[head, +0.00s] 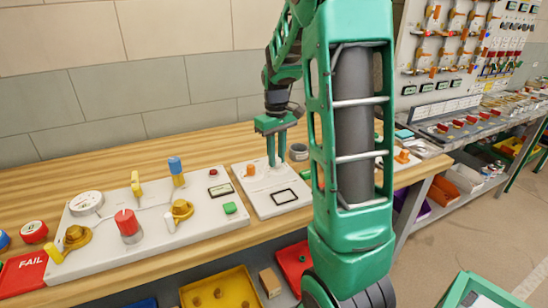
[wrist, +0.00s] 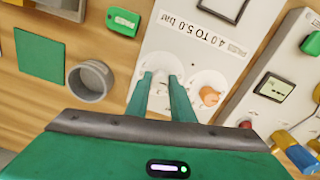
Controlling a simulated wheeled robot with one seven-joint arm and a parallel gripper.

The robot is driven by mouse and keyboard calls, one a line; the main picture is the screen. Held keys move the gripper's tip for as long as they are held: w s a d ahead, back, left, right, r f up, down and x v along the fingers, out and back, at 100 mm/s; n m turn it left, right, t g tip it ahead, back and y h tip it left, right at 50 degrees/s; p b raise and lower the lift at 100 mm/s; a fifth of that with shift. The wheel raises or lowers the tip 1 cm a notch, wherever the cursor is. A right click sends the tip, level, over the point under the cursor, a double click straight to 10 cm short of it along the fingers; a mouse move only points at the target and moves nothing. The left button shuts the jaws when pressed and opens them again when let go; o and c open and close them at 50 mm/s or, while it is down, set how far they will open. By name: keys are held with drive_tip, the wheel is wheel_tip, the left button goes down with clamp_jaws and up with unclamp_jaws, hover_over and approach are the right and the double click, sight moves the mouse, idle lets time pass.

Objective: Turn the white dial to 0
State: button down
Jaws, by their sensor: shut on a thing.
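The white dial (wrist: 163,64) sits on a small white panel (wrist: 180,28), with my two green fingers on either side of it. My gripper (wrist: 162,77) is shut on the dial, seen from above in the wrist view. In the head view my gripper (head: 276,164) points straight down at the back part of the same panel (head: 262,205). The dial is mostly hidden by the fingers there, and I cannot read its setting. An orange knob (wrist: 209,96) on a white round base stands beside the dial; it also shows in the head view (head: 250,170).
A larger white board (head: 150,238) with a red knob (head: 128,222), yellow valves and a gauge (head: 87,202) lies to the left. A grey cup (wrist: 91,80) and a green tag (wrist: 122,20) are near my gripper. Yellow (head: 222,292) and red bins sit below the bench.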

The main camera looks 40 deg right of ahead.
drive_tip(key=shift+w+n, duration=0.1)
drive_tip(key=shift+n, duration=1)
drive_tip(key=c, duration=1.5)
unclamp_jaws()
drive_tip(key=shift+c, duration=0.2)
drive_tip(key=shift+r, duration=0.15)
wheel_tip(320, 180, up, 10)
drive_tip(key=shift+a+r, duration=0.15)
drive_tip(key=shift+r, duration=0.1)
drive_tip(key=s+a+f+m, duration=0.2)
drive_tip(key=s+a, duration=0.1)
drive_tip(key=s, duration=0.5)
drive_tip(key=s+a+f+m, duration=0.3)
drive_tip(key=s+a, duration=0.1)
drive_tip(key=s, duration=0.5)
drive_tip(key=s+a+f+m, duration=0.2)
drive_tip(key=s+a+f, duration=0.1)
drive_tip(key=s, duration=0.6)
drive_tip(key=shift+a+m, duration=0.35)
drive_tip(key=shift+m, duration=0.05)
